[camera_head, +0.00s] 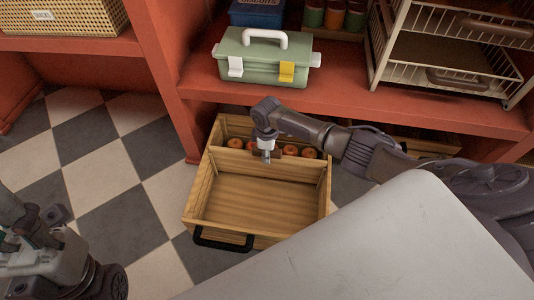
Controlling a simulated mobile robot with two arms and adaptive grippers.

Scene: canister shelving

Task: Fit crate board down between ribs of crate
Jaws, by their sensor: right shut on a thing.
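The wooden crate (258,238) stands on the floor in front of the red shelving, with a black handle on its near side. The crate board (232,163) is a light wooden panel that runs across the inside of the crate, splitting it into a back part and an empty near part. My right gripper (267,155) points down from above and is shut on the board's upper edge near its middle. The ribs are too small to make out, so how the board's ends sit in them cannot be told. My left gripper (52,216) is at the lower left, away from the crate.
Several round orange-red fruits (309,153) lie behind the board. A green toolbox (265,58) and a wire rack (450,62) stand on the red shelf (375,105) above. Checkered floor (110,190) is clear to the left. A pale surface (390,245) fills the lower right.

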